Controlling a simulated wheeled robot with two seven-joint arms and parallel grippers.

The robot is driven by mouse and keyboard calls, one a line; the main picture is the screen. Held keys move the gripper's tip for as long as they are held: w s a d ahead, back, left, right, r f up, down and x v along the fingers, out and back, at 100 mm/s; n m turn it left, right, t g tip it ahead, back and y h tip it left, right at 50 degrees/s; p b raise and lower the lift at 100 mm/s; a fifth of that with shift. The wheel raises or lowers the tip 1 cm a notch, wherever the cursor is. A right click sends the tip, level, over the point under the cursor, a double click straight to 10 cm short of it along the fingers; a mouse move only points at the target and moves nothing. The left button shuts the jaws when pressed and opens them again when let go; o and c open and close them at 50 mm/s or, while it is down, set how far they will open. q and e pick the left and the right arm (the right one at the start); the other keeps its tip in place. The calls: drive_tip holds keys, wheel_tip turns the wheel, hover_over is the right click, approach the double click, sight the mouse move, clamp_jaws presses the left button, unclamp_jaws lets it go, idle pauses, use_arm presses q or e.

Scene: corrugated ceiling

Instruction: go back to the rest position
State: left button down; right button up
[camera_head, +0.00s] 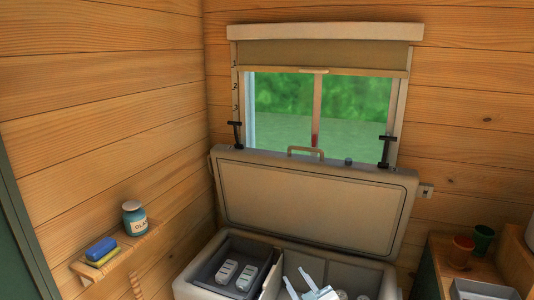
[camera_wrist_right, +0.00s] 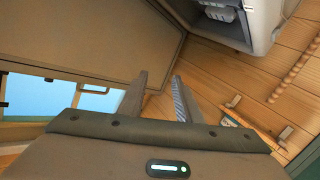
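My right gripper (camera_head: 294,274) shows at the bottom middle of the head view, over the open chest. Its two pale fingers are apart with nothing between them. In the right wrist view the fingers (camera_wrist_right: 159,76) also stand apart and empty. My left gripper is not in view. The beige chest (camera_head: 190,290) stands below the window with its lid (camera_head: 310,205) raised and leaning back. A dark grey tray (camera_head: 215,272) in its left compartment holds a few white packs (camera_head: 228,271). Pale round items lie partly hidden in the right compartment.
A wooden shelf (camera_head: 85,272) on the left wall holds a labelled jar (camera_head: 134,218) and a blue-and-yellow sponge (camera_head: 101,249). At right, a counter bears a red cup (camera_head: 461,250), a green cup (camera_head: 482,240) and a metal tray (camera_head: 485,290).

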drive_tip(key=s+d+f+m+g+h, duration=0.2)
drive_tip(key=s+d+f+g, duration=0.15)
drive_tip(key=s+f, duration=0.55)
drive_tip(key=s+d+f+m+g+h, duration=0.25)
drive_tip(key=s+d+f, duration=0.2)
drive_tip(key=s, duration=0.95)
drive_tip(key=s+d+f+m+g, duration=0.1)
drive_tip(key=s+d+g, duration=0.2)
drive_tip(key=s, duration=0.9)
drive_tip(key=s+d+f+g, duration=0.2)
drive_tip(key=s+d+g, duration=0.1)
drive_tip(key=s, duration=0.9)
wheel_tip(320, 180, down, 32)
drive_tip(key=s+g+b, duration=0.1)
drive_tip(key=s+b, duration=0.1)
drive_tip(key=b, duration=0.1)
drive_tip(key=s+d+f+g+b, duration=0.1)
drive_tip(key=s+d+f+b, duration=0.2)
drive_tip(key=s+f, duration=1.4)
wheel_tip(320, 180, down, 3)
drive_tip(key=shift+s+r+g, duration=0.15)
drive_tip(key=shift+s+g, duration=0.1)
drive_tip(key=shift+g, duration=0.05)
